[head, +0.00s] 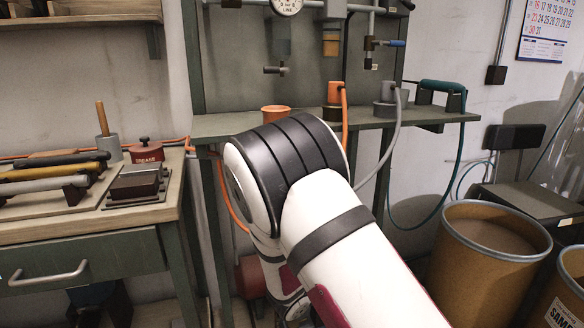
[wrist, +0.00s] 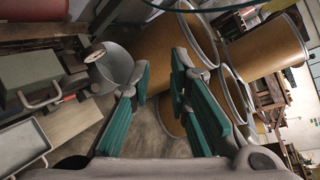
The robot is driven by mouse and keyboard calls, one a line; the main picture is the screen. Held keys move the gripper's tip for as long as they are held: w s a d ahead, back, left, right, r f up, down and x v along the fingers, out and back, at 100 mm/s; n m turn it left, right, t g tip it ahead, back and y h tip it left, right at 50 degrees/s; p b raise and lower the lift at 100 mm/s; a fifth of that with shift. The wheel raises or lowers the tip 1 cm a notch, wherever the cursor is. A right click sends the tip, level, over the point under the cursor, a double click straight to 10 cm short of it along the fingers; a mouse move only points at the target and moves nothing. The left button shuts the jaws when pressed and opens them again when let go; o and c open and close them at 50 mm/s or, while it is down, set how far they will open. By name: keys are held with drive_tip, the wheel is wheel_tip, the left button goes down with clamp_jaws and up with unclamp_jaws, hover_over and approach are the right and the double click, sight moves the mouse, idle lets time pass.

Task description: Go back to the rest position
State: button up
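My gripper (wrist: 160,78) shows in the wrist view with its two green-padded fingers apart and nothing between them. Behind the fingers, at a distance, are brown drums and the floor. In the head view my white and black arm fills the middle, bent in front of the bench. My gripper cannot be made out there; the arm hides the area behind it.
A wall-side bench (head: 224,124) with hoses stands behind my arm. A wooden workbench (head: 172,208) with tools is at left. An open brown drum (head: 470,275) stands at right. The wrist view shows several drums (wrist: 262,52) and a grey bucket (wrist: 115,62).

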drive_tip(key=s+d+r+m+g, duration=0.5)
drive_tip(key=s+d+r+m, duration=0.2)
drive_tip(key=s+r+m, duration=0.3)
drive_tip(key=s+d+r+m+g, duration=0.5)
drive_tip(key=s+d+r+m, duration=0.15)
drive_tip(key=s+m, duration=0.45)
drive_tip(key=s+a+r+m+y, duration=0.1)
drive_tip(key=s+a+m+y, duration=0.35)
drive_tip(key=s, duration=0.35)
drive_tip(key=s+a+r+m+y, duration=0.2)
drive_tip(key=s+a+m+y, duration=0.1)
drive_tip(key=s+m, duration=0.4)
drive_tip(key=s+a+r+m+y, duration=0.1)
drive_tip(key=s+a+m+y, duration=0.3)
drive_tip(key=s, duration=0.5)
wheel_tip(320, 180, up, 35)
drive_tip(key=d+t+p, duration=0.1)
drive_tip(key=t+p, duration=0.3)
drive_tip(key=p, duration=3)
drive_tip(key=shift+w+d+r+h, duration=0.2)
drive_tip(key=shift+d+h, duration=0.1)
drive_tip(key=shift+h, duration=0.15)
drive_tip(key=shift+c, duration=0.4)
